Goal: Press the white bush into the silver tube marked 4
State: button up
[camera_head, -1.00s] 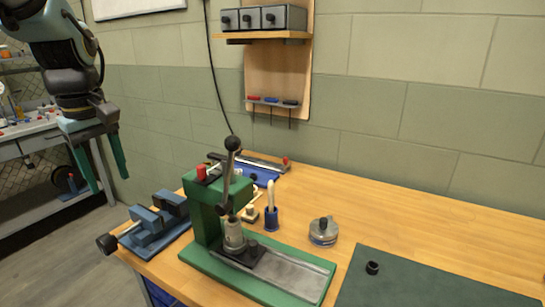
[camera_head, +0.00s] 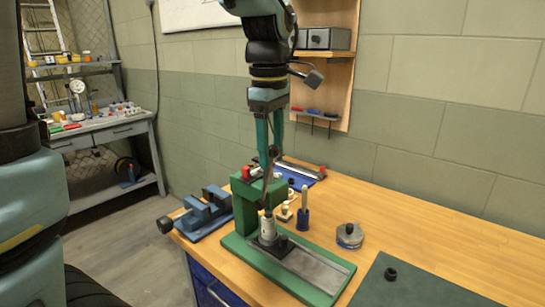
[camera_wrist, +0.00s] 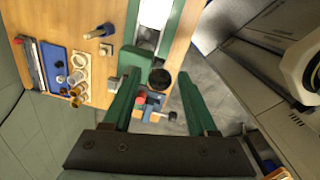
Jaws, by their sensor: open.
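My gripper (camera_head: 270,146) is open above the green arbor press (camera_head: 244,194). The dark ball knob (camera_head: 273,153) of the press lever is at its fingertips. In the wrist view the knob (camera_wrist: 160,78) shows between the two green fingers, with room on both sides. The silver tube (camera_head: 267,231) stands upright on the press plate under the ram, with a pale top. I cannot read a number on it, nor tell the white bush from the tube's top.
A blue vise (camera_head: 206,213) is left of the press. A black ring (camera_head: 391,274) lies on the dark mat (camera_head: 417,290).

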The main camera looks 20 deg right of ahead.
aim_at(267, 179)
jog(key=shift+w+f, duration=0.1)
jog(key=shift+f, duration=1.4)
grip_shut()
dwell(0.4)
